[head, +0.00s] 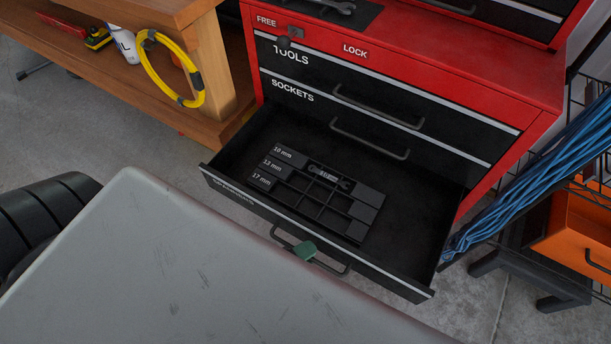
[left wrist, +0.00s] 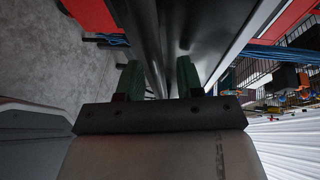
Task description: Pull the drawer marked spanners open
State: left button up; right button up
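The open bottom drawer (head: 400,240) of the red tool chest juts out towards me. The label on its front is small and hard to read. Its dark bar handle (head: 275,236) is on the front face. A green fingertip of my left gripper (head: 305,250) shows over the handle; the rest is hidden behind a large grey surface. In the left wrist view both green fingers of my left gripper (left wrist: 158,83) stand apart, with a dark bar between them and no clear contact. My right gripper is not in view.
A tray (head: 372,195) holding a spanner lies in the drawer. Shut drawers marked TOOLS (head: 300,58) and SOCKETS (head: 292,90) are above. A wooden bench (head: 215,60) with a yellow coil stands left. Blue cables (head: 540,175) and an orange drawer (head: 575,235) are on the right.

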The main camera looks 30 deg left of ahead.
pick_arm(q)
jog(key=v, duration=1)
jog(key=shift+s+a+r+p, duration=0.15)
jog(key=shift+s+r+p, duration=0.05)
jog(key=shift+s+p, duration=0.15)
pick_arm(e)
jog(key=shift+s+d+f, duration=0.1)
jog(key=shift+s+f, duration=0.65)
pick_arm(q)
jog(key=shift+f, duration=0.1)
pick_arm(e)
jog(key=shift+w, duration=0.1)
